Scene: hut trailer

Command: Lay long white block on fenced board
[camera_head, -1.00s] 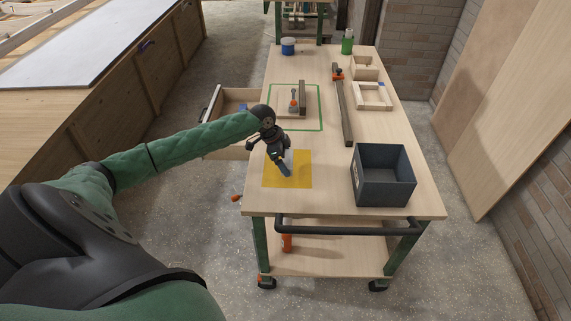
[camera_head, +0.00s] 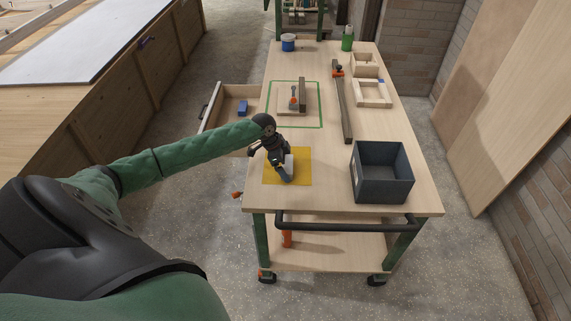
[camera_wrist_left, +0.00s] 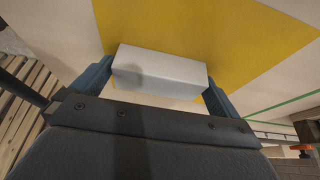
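The white block (camera_head: 289,161) is over the yellow mat (camera_head: 302,179) on the workbench, partly hidden by my left gripper (camera_head: 284,172). In the left wrist view the white block (camera_wrist_left: 160,72) spans the space between the two blue fingers of my left gripper (camera_wrist_left: 158,80), one finger at each end. I cannot tell whether they press on it. A small board (camera_head: 284,112) lies inside the green outline, with an upright brown strip on its right and a small clamp-like piece on it. I take it for the fenced board. My right gripper is not in view.
A dark open box (camera_head: 383,190) stands at the right front. A long dark bar (camera_head: 343,110) and wooden frames (camera_head: 373,94) lie further back. An open drawer (camera_head: 227,108) with a blue piece juts out on the left. Bare bench top lies between mat and green outline.

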